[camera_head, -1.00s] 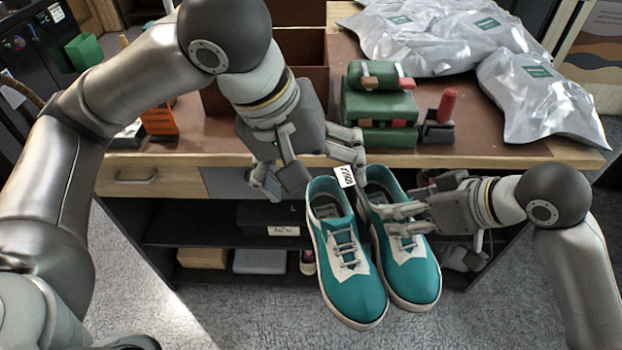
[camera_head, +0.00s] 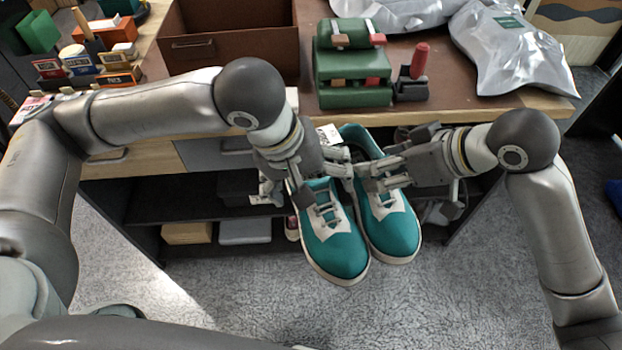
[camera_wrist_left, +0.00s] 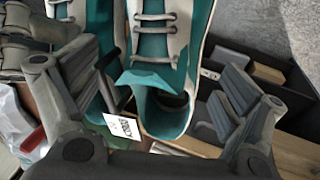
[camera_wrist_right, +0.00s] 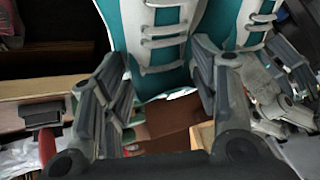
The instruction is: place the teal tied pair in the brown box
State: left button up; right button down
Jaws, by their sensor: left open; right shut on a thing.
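The teal tied pair (camera_head: 337,250) hangs toes-down in front of the bench, with white laces, white soles and a white tag (camera_head: 329,134). My right gripper (camera_head: 368,176) is shut on the pair at the right-hand shoe. My left gripper (camera_head: 324,180) is open around the upper part of the left-hand shoe. In the left wrist view that shoe (camera_wrist_left: 152,48) lies between the spread fingers, with the tag near its opening. The right wrist view shows teal and white uppers (camera_wrist_right: 160,45) at my right fingers. The brown box (camera_head: 228,38) stands open on the bench, behind my left arm.
A green case (camera_head: 352,75) and a dark holder with a red handle (camera_head: 413,75) stand right of the box. Silvery bags (camera_head: 512,55) lie farther right. Small boxes (camera_head: 100,62) crowd the left. The bench's front edge and shelves lie behind the shoes.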

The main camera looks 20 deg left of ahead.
jog(key=shift+r, duration=0.1)
pick_arm(q)
jog(key=c, duration=1.6)
jog(key=shift+d, duration=0.1)
jog(key=shift+c, duration=1)
pick_arm(e)
jog(key=c, duration=0.9)
grip_release()
pick_arm(q)
grip_shut()
pick_arm(e)
jog(key=o, duration=0.3)
jog(key=shift+o, duration=0.8)
